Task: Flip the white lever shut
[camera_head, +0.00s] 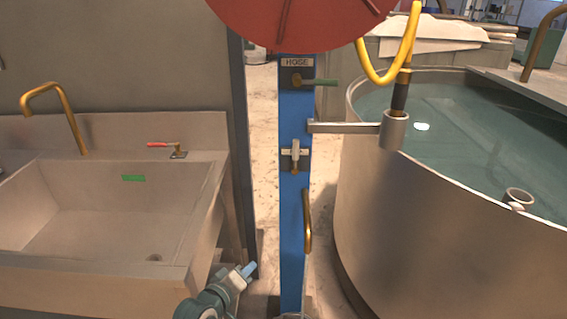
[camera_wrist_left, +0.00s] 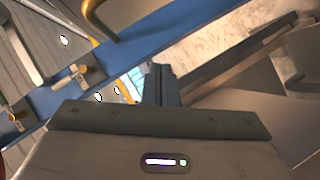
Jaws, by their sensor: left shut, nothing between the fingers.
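The white lever (camera_head: 295,150) sits on a small brass valve on the front of the blue post (camera_head: 291,215). Its handle looks upright, in line with the post. In the left wrist view, a small pale and brass fitting (camera_wrist_left: 84,74) on the blue post seems to be this valve; the handle's pose is unclear there. My left gripper (camera_head: 250,268) is low and to the left of the post, well below the lever and apart from it. Its fingers (camera_wrist_left: 160,84) are shut and empty. My right gripper is not in view.
A green lever (camera_head: 318,82) is higher on the post under the HOSE label. A curved brass pipe (camera_head: 308,222) sticks out below the white lever. A grey bracket (camera_head: 345,127) reaches right to the hose holder. A sink (camera_head: 110,215) stands left, a round water tank (camera_head: 430,240) right.

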